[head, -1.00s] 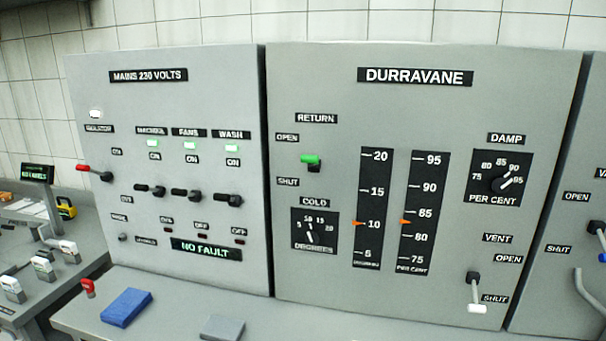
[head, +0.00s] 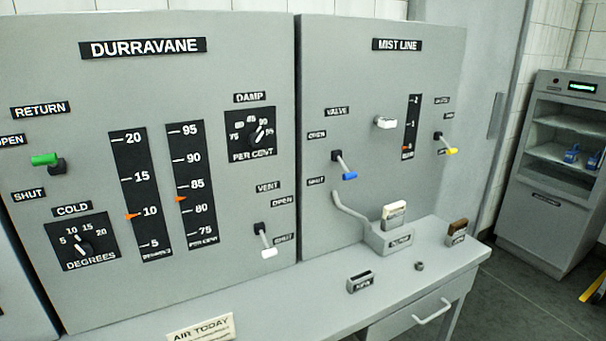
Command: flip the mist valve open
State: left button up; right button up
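The mist valve is a lever with a blue tip (head: 349,176) on the grey MIST LINE panel (head: 430,80), right of centre in the head view. It sits under the VALVE label (head: 337,111), between the OPEN label (head: 317,135) and the SHUT label (head: 316,181). The lever slopes down to the right from its dark pivot, its blue tip near the height of the SHUT label. Neither of my grippers shows in the head view.
A yellow-tipped lever (head: 451,151) and a white knob (head: 386,122) share the panel. Below, a pipe (head: 349,208) runs to a grey block (head: 388,240) on the bench. The DURRAVANE panel (head: 200,80) stands left. A shelved cabinet (head: 552,190) stands at the far right.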

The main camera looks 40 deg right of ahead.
aim_at(345, 169)
jog(key=z, duration=1.6)
jog(key=i+j, duration=0.1)
